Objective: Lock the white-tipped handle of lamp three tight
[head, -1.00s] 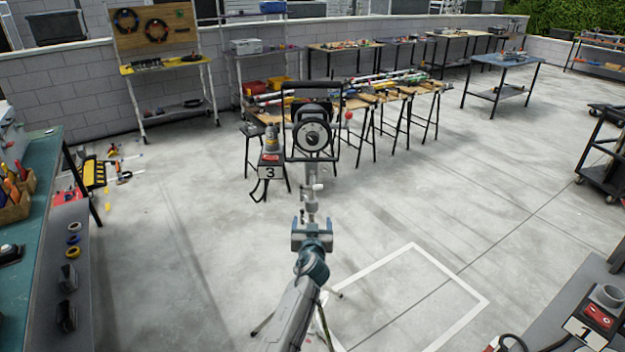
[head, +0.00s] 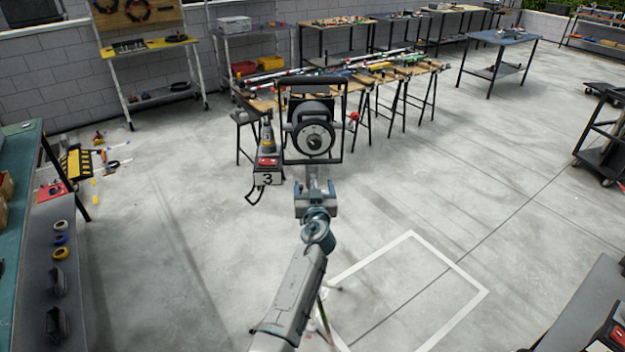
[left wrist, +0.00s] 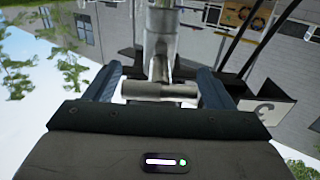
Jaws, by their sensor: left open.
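In the left wrist view, the fingers of my left gripper (left wrist: 157,82) are apart. A pale crosswise handle (left wrist: 160,90) on the silver stand post (left wrist: 160,40) lies between them. I cannot tell whether either finger touches it. My right gripper is not in view.
A bench with tools (head: 20,215) stands at the left. Trestle tables (head: 390,78) with long items are behind the lamp. A white outlined square (head: 465,271) marks the floor at the right. The floor around it is mostly clear.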

